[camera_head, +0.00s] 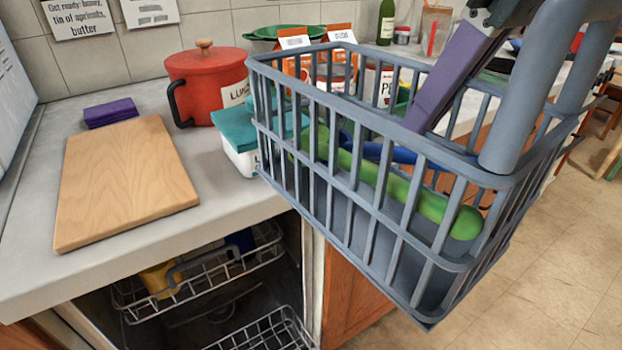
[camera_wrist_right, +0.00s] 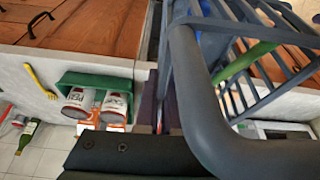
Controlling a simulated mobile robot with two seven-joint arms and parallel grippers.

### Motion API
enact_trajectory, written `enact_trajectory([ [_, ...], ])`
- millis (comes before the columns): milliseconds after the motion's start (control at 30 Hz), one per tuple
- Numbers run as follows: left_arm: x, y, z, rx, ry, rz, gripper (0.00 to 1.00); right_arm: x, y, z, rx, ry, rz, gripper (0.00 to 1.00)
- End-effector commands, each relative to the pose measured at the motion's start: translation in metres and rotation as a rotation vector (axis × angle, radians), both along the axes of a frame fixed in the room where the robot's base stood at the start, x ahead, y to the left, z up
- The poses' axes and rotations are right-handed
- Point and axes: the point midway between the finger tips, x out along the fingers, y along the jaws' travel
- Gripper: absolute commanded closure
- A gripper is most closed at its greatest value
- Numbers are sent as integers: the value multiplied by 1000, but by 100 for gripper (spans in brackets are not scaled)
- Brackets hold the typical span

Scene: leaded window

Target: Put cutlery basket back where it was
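The grey-blue cutlery basket (camera_head: 360,215) hangs tilted in the air at the right of the head view, beyond the counter's front edge. It has slatted walls and a thick handle (camera_head: 525,85). A green long item (camera_head: 395,185) and a blue item lie in it. Its handle also shows close up in the right wrist view (camera_wrist_right: 197,90). My right gripper (camera_head: 420,115) has purple fingers angled down behind the handle; in the wrist view the fingers (camera_wrist_right: 160,100) are close together beside it. No other support for the basket shows; the exact contact is unclear. My left gripper is not in view.
Below the counter (camera_head: 215,165) is an open compartment with wire racks (camera_head: 205,270). On the counter are a wooden board (camera_head: 122,180), a purple sponge (camera_head: 110,112), a red pot (camera_head: 205,80) and a teal-lidded tub (camera_head: 240,155). Tiled floor (camera_head: 545,285) lies clear at right.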

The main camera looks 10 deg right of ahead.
Motion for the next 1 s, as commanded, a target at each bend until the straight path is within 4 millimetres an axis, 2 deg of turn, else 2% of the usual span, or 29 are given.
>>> enact_trajectory([
  [33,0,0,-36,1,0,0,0,1,1,-38,1,0,11,100],
  [1000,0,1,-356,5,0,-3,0,17,5,-396,2,-6,262,100],
])
